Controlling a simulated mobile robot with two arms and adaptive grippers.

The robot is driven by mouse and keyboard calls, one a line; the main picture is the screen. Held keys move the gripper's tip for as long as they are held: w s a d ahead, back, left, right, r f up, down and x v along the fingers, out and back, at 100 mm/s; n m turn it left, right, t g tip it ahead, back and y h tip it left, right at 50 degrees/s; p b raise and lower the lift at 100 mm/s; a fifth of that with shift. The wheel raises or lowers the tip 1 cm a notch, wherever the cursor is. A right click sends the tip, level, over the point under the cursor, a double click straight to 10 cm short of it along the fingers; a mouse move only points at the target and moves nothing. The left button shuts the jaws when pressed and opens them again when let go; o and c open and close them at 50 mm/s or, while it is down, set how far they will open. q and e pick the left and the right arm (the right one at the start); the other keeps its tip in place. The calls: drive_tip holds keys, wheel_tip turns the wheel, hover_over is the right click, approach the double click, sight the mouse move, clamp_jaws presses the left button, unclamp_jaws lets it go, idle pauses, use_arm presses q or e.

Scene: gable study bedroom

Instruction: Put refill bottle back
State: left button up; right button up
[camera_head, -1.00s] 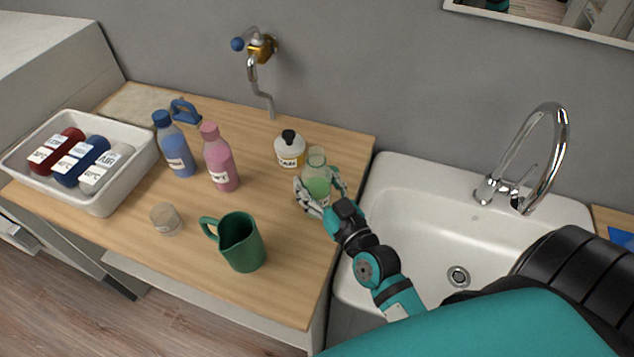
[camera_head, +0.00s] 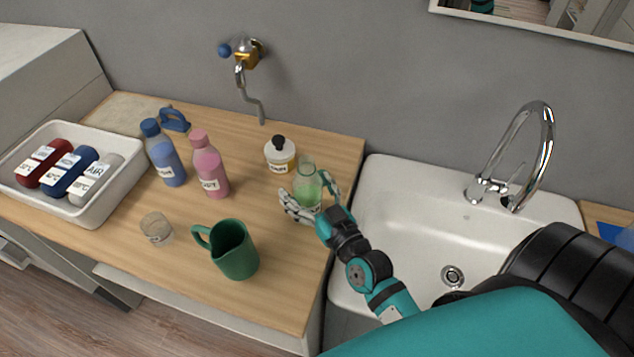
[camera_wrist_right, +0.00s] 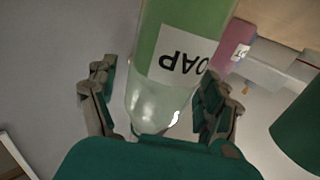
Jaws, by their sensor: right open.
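The refill bottle is a clear bottle of green liquid (camera_head: 308,186) standing on the wooden counter near its right edge. In the right wrist view the same bottle (camera_wrist_right: 178,60) shows a white label reading SOAP, upside down. My right gripper (camera_head: 312,200) is open, with its fingers on either side of the bottle. In the wrist view the fingers (camera_wrist_right: 160,105) flank the bottle with gaps at both sides. My left gripper is in neither view.
On the counter (camera_head: 180,240) stand a green jug (camera_head: 234,250), a pink bottle (camera_head: 209,165), a blue bottle (camera_head: 165,155), a white jar with black cap (camera_head: 279,155) and a small clear cup (camera_head: 156,229). A white tray (camera_head: 112,205) sits left, a sink (camera_head: 400,210) right.

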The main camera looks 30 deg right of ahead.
drive_tip(key=s+b, duration=0.3)
drive_tip(key=s, duration=0.9)
